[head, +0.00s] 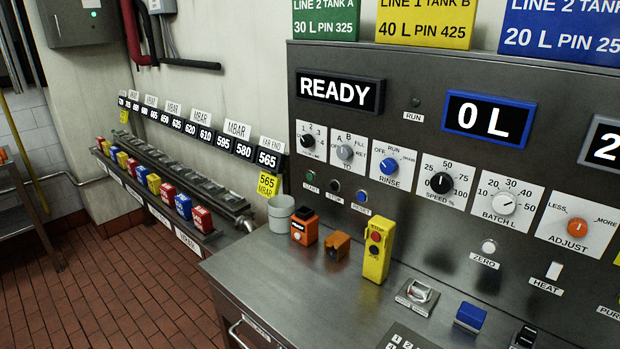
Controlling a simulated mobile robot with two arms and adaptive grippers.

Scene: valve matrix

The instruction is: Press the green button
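A small dark green button (311,176) labelled START is on the grey control panel (400,110), at the left of a row of three. A dark STOP button (334,186) and a blue RESET button (362,196) are to its right. A yellow pendant (377,262) with a red button and a darker button below it stands on the steel counter; I cannot tell the darker one's colour. Neither of my grippers is in view.
The steel counter (260,272) juts out below the panel. On it are a grey cup (281,216), an orange device (304,227), an orange-brown block (336,246) and a blue block (470,317). A rail of coloured boxes (168,192) runs along the left wall. The tiled floor (110,285) is clear.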

